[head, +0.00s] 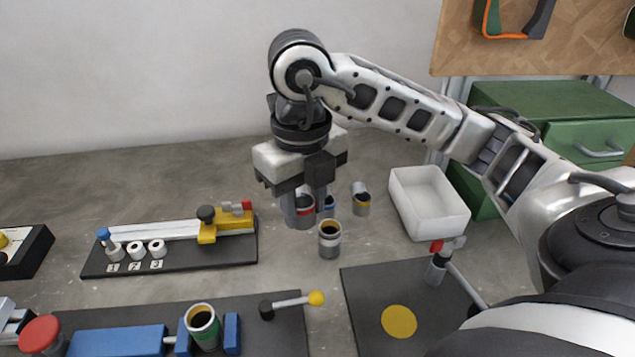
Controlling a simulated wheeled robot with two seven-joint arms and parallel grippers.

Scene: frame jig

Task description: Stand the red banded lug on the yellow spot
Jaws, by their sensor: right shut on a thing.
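My right gripper (305,213) points down over the middle of the table, shut on the red banded lug (306,211). The lug is a grey cylinder with a red band, partly hidden by the fingers. I cannot tell whether its base touches the table. The yellow spot (399,321) is a flat, bare disc on a dark mat (362,295) at the lower right, to the right of and nearer than the gripper. My left gripper is not in view.
A blue banded lug (328,208), a yellow banded lug (361,204) and a pale banded lug (329,240) stand close to the gripper. A white bin (428,222) is to the right. A red-topped post (437,262) stands at the mat's back edge. Fixtures fill the left.

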